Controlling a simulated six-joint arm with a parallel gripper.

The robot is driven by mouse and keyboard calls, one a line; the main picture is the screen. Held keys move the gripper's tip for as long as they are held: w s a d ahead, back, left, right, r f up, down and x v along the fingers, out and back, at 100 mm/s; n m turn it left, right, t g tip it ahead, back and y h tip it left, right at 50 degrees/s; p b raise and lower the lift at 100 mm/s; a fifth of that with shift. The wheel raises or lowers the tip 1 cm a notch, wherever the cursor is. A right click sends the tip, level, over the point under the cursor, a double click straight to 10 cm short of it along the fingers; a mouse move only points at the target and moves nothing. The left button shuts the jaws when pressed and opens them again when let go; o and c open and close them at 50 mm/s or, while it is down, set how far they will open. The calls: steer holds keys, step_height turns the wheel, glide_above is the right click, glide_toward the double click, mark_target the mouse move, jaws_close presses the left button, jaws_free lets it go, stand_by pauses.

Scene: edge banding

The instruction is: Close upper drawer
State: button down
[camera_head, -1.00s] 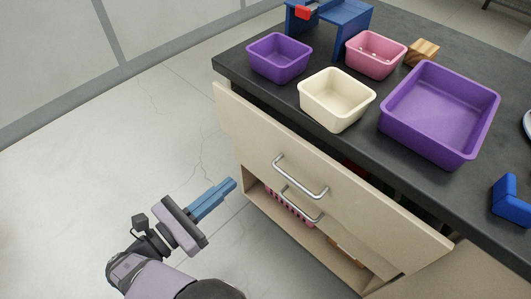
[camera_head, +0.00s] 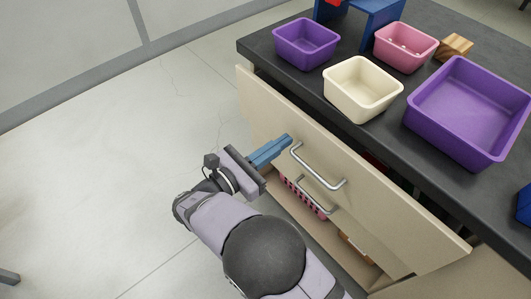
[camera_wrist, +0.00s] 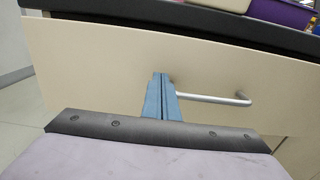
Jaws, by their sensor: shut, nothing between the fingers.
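The upper drawer (camera_head: 405,220) has a cream front with a silver bar handle (camera_head: 318,170). It stands partly out from under the dark countertop, with a dark gap behind its top edge. My gripper (camera_head: 288,140) has its blue fingers together with nothing between them. Its tips are at the drawer front, by the handle's left end. In the wrist view the fingers (camera_wrist: 161,80) point at the drawer front (camera_wrist: 100,60), just left of the handle (camera_wrist: 215,98). I cannot tell whether the tips touch the front.
A lower compartment with a second handle (camera_head: 314,197) and a pink basket (camera_head: 300,194) shows below. On the countertop (camera_head: 262,48) are purple bins (camera_head: 306,43), a cream bin (camera_head: 362,88), a pink bin (camera_head: 405,46) and a wooden block (camera_head: 454,47).

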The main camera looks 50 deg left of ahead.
mark_target(296, 132)
steer(key=shift+w, duration=0.85)
steer(key=shift+w, duration=0.1)
steer(key=shift+w+r+p, duration=0.1)
steer(key=shift+w+p, duration=0.35)
steer(key=shift+w, duration=1.8)
steer(key=shift+r, duration=0.1)
steer(key=s+p, duration=0.1)
steer(key=s, duration=1.3)
steer(key=shift+s+f, duration=0.2)
steer(key=shift+s, duration=0.1)
